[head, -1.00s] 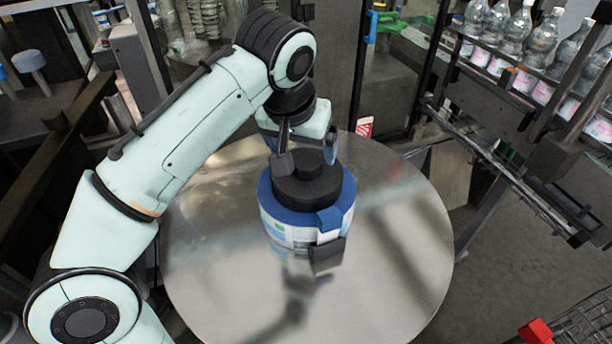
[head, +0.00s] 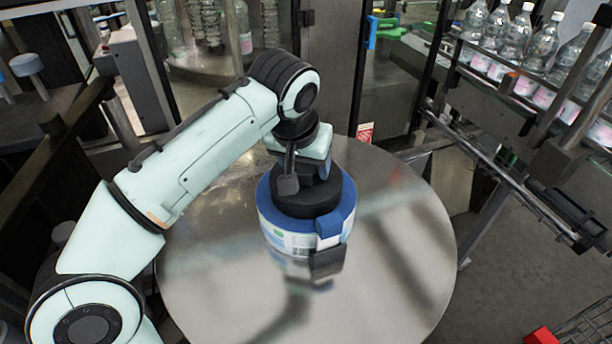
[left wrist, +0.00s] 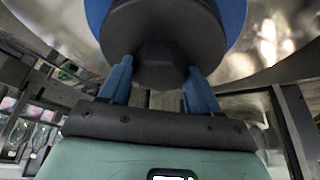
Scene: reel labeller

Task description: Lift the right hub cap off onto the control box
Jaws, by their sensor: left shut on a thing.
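A black round hub cap (head: 306,201) with a smaller raised knob sits on top of a reel (head: 290,238) with a blue upper rim and white label sides. The reel stands on the round metal table. My left gripper (head: 307,176) comes down from above with one finger on each side of the knob. In the left wrist view its blue fingers (left wrist: 157,85) are shut on the knob of the hub cap (left wrist: 160,35), with the blue rim behind. The cap appears to rest on the reel. I cannot tell which thing is the control box. My right gripper is not in view.
The round metal table (head: 400,240) is bare around the reel. A dark block (head: 327,261) sits at the reel's front. A conveyor with several clear bottles (head: 545,45) stands at the back right. A red-cornered wire basket (head: 585,330) is at the lower right.

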